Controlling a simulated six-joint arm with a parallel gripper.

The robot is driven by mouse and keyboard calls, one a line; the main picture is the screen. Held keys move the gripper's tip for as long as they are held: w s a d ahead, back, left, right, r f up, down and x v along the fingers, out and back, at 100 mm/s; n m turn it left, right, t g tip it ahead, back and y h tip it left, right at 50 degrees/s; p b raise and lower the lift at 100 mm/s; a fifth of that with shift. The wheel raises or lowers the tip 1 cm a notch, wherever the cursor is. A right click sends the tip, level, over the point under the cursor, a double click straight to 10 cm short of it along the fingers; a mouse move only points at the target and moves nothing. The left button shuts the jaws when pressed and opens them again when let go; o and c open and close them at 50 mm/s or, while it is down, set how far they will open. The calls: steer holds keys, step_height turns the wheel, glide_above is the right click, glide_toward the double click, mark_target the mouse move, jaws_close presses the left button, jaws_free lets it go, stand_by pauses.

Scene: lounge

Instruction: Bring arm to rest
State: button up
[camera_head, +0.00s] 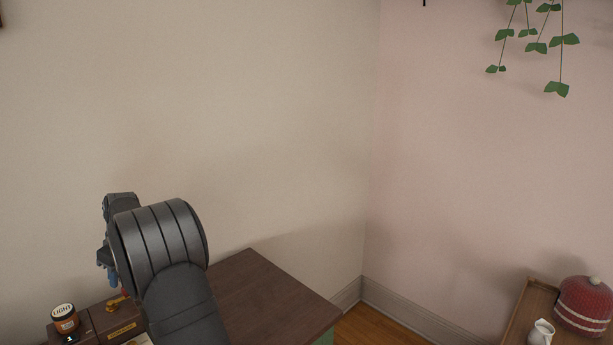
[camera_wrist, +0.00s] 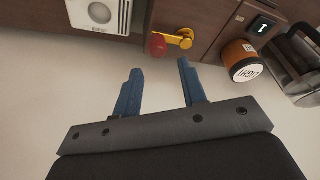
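My gripper shows in the wrist view (camera_wrist: 160,66) with its two blue fingers spread apart and nothing between them. In the head view my dark grey arm rises in front of the brown table (camera_head: 275,302) at the lower left. There the gripper is mostly hidden behind the arm, with only some blue showing at its left side. A gold object (camera_wrist: 180,39) with a red ball-like end (camera_wrist: 156,45) lies just beyond the fingertips in the wrist picture, apart from them as far as I can tell.
A labelled orange jar (camera_head: 65,319) stands at the table's left. The wrist view also shows a white device (camera_wrist: 99,14) and a dark glossy vessel (camera_wrist: 294,72). At right are a tray (camera_head: 524,306), white pitcher (camera_head: 541,332) and red knitted object (camera_head: 584,302). Leaves (camera_head: 536,47) hang above.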

step_height(320, 180, down, 4)
steer(key=shift+r, duration=0.2)
steer(key=a, duration=0.1)
steer(key=w+a, duration=0.1)
steer(key=a, duration=0.1)
steer(key=shift+w+a, duration=0.1)
steer(key=shift+w, duration=0.05)
steer(key=a, duration=0.1)
steer(key=s+a, duration=0.1)
steer(key=a, duration=0.1)
steer(key=shift+s+a, duration=0.1)
steer(key=shift+s, duration=0.05)
steer(key=s, duration=0.2)
steer(key=s+a, duration=0.1)
steer(key=s, duration=0.1)
steer(key=shift+s+r, duration=0.1)
steer(key=shift+s, duration=0.1)
steer(key=s+d, duration=0.3)
steer(key=shift+s, duration=0.1)
steer(key=shift+d, duration=0.6)
steer(key=shift+a, duration=0.1)
